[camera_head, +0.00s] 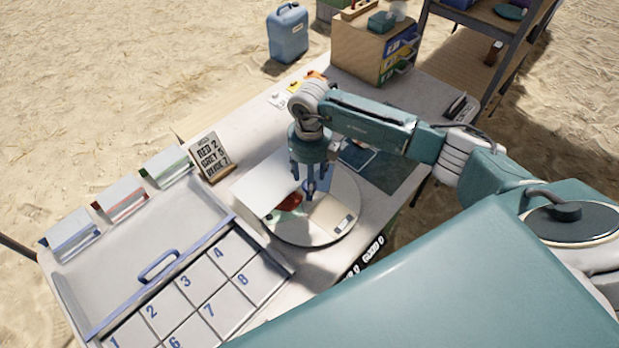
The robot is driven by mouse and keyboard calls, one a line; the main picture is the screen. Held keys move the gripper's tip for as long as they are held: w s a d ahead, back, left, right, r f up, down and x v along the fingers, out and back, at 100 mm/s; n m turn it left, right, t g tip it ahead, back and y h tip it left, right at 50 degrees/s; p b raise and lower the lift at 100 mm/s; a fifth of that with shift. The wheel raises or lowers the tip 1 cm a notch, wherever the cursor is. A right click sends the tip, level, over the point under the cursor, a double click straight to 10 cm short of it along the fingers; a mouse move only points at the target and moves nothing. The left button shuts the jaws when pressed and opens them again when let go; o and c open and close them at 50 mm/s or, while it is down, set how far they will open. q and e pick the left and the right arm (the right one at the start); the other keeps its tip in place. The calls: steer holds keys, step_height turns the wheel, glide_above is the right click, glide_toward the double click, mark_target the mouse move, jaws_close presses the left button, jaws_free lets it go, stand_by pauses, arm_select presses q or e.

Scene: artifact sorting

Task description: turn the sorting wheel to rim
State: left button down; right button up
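The sorting wheel (299,239) is a round pale turntable on the table, right of the numbered tray. My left gripper is not in view.
A tray with numbered compartments (213,290) and a blue handle (158,266) fills the table's left. Several card holders and a sign (211,157) stand along the far edge. A drawer box (361,51) stands at the back. A dark mat (392,172) lies right of the wheel.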

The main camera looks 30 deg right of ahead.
steer(key=shift+f, duration=0.7)
jaws_close()
